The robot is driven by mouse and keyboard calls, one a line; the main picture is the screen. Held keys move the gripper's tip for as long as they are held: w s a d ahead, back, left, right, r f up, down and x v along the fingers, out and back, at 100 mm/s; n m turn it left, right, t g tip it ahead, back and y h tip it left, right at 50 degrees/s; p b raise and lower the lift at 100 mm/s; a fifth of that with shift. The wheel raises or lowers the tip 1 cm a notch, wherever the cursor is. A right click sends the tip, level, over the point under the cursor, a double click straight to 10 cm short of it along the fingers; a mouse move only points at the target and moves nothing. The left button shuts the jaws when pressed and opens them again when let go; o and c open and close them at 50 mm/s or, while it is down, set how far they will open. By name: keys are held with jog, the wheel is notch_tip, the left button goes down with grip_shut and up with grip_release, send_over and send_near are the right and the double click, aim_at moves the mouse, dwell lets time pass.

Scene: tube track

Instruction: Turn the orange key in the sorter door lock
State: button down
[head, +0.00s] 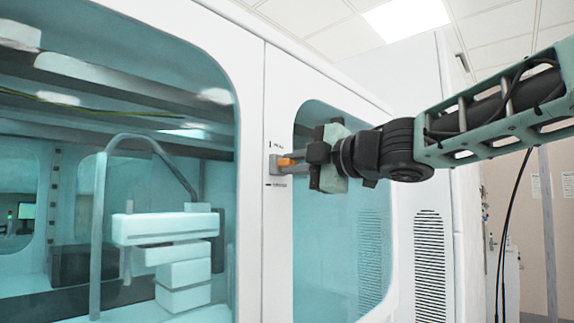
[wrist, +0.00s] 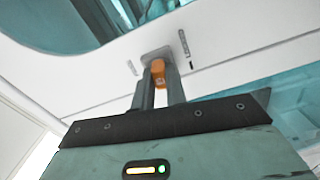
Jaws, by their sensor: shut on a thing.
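The orange key (head: 286,162) sits in the grey lock plate (head: 273,165) on the white frame between two glass panels of the sorter. It also shows in the wrist view (wrist: 158,72), at the lock (wrist: 157,54). My gripper (head: 288,163) reaches the lock from the right, its two grey fingers one on each side of the key. In the wrist view my gripper (wrist: 158,88) is shut on the key, which shows between the fingertips. The inner part of the key is hidden in the lock.
Dark marks with small print (head: 277,185) lie above and below the lock. The large left glass door (head: 60,140) shows white trays and a bent pipe inside. A second glass panel (head: 345,250) lies behind my gripper. A vent grille (head: 430,265) is at the right.

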jog(key=shift+f+n+b, duration=0.1)
jog(key=shift+n+b, duration=0.35)
jog(key=shift+n, duration=0.25)
jog(key=c, duration=1.3)
grip_release()
jog(key=shift+c, duration=0.2)
jog(key=b+v, duration=0.3)
jog(key=v, duration=1.4)
jog(key=shift+d, duration=0.2)
jog(key=shift+s, duration=0.15)
